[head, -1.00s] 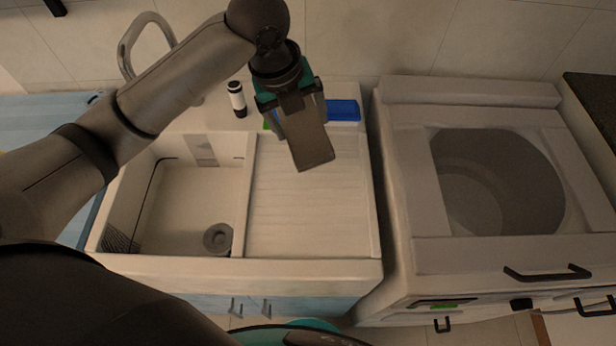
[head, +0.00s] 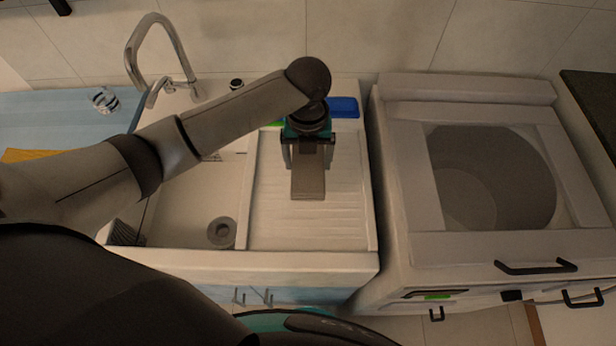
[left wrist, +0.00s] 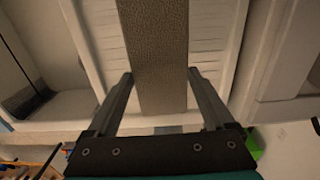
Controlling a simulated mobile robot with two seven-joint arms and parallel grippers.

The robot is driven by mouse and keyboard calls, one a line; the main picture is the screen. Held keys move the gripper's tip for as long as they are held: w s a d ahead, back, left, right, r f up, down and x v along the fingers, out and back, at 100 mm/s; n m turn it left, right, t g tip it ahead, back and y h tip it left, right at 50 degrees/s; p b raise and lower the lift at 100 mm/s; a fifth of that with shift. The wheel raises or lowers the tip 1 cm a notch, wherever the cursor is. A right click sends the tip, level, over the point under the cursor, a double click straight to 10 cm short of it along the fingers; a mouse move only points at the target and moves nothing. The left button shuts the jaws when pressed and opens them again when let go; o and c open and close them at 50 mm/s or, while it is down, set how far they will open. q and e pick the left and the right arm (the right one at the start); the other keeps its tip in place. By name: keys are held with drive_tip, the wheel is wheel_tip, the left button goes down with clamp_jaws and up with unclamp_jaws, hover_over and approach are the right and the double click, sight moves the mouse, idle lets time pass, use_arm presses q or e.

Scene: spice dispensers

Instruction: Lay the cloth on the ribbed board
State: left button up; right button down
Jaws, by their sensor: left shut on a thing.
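The cloth (head: 308,184) is a narrow grey-brown strip. My left gripper (head: 308,163) is shut on it above the ribbed board (head: 343,218), the white drainboard to the right of the sink basin. The cloth sticks out from the jaws toward the front of the board. I cannot tell whether its free end touches the ribs. In the left wrist view the cloth (left wrist: 157,50) runs between the two fingers of my left gripper (left wrist: 162,78), with the ribbed board (left wrist: 208,45) behind it. My right gripper is not in view.
The sink basin (head: 188,205) with its drain is left of the board, and a curved tap (head: 158,50) stands behind it. A blue item (head: 343,107) lies at the board's back edge. A white machine with a round opening (head: 493,178) stands to the right.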

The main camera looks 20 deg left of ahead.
sight(308, 165)
use_arm(q)
wheel_tip(308, 165, down, 7)
drive_tip(key=shift+f+b, duration=0.2)
drive_tip(key=shift+b, duration=0.3)
drive_tip(key=shift+f, duration=0.1)
drive_tip(key=o, duration=1.2)
drive_tip(key=shift+c, duration=0.2)
wheel_tip(308, 165, up, 12)
drive_tip(key=shift+r+p, duration=0.1)
drive_tip(key=shift+p, duration=0.75)
